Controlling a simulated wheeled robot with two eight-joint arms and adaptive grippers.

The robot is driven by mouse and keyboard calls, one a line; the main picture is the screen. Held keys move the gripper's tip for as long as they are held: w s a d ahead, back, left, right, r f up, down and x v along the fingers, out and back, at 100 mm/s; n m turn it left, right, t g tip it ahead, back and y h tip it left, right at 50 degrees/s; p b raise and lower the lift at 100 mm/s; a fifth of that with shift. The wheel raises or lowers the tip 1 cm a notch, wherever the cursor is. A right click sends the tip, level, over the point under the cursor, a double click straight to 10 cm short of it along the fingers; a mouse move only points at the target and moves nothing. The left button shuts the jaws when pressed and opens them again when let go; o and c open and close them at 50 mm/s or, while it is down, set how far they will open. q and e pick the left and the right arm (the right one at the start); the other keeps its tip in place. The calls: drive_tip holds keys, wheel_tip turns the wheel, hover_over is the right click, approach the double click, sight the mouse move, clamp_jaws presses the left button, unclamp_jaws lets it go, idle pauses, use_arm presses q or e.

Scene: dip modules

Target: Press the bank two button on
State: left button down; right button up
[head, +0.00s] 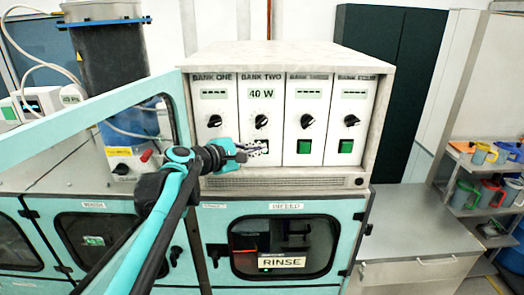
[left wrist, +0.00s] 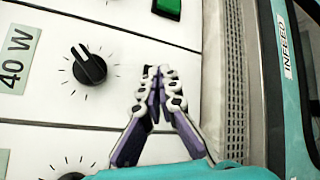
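The bank two module (head: 262,107) is a white panel in the cabinet with a "40 W" readout (head: 262,94) and a black knob (head: 261,121). My left gripper (head: 262,147) is at the lower part of this panel, below the knob. In the left wrist view the left gripper (left wrist: 160,74) has its fingertips together with nothing seen between them, pointing at the panel beside the knob (left wrist: 88,65). The bank two button is hidden behind the fingers; I cannot tell whether they touch it. My right gripper is not in view.
Bank three (head: 307,110) and bank four (head: 350,110) have green buttons and blank-looking readouts. Bank one (head: 214,100) is at left, its lower part hidden by my arm. An open teal-framed door (head: 100,105) stands left. A grey counter (head: 415,220) is clear at right.

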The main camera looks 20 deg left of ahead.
use_arm(q)
drive_tip(key=shift+a, duration=0.1)
drive_tip(key=s, duration=0.1)
drive_tip(key=s+d, duration=0.1)
drive_tip(key=s, duration=0.1)
drive_tip(key=s+p, duration=0.1)
drive_tip(key=s, duration=0.1)
drive_tip(key=shift+d+f, duration=0.2)
drive_tip(key=shift+d, duration=0.1)
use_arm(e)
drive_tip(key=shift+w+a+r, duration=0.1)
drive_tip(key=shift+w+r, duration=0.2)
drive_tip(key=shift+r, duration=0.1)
